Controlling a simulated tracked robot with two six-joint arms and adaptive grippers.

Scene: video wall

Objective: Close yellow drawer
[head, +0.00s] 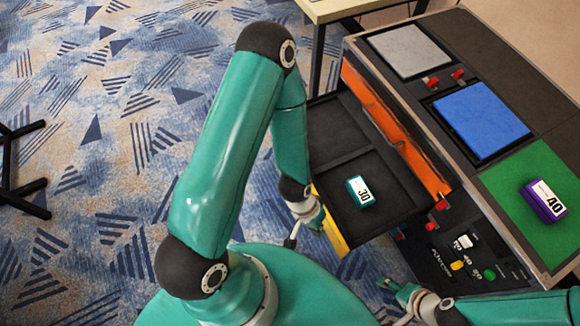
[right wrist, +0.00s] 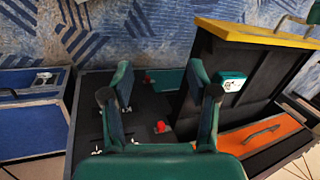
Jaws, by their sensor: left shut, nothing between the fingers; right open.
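The yellow drawer stands open, its yellow front (head: 331,225) facing left and its black inside showing. A teal box marked 30 (head: 361,191) lies in it. In the right wrist view the drawer's yellow edge (right wrist: 258,34) and the teal box (right wrist: 230,82) show at the upper right. My left gripper (head: 314,220) is shut and empty at the yellow front; whether it touches cannot be told. My right gripper (head: 390,294) is open and empty, below the drawer in the head view. Its two fingers (right wrist: 163,80) show beside the drawer in the right wrist view.
The cabinet has an orange drawer front (head: 390,130) behind the open drawer. Its top holds grey, blue (head: 482,118) and green panels, with a purple box marked 40 (head: 543,201) on the green one. Red knobs (head: 438,204) stick out nearby.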

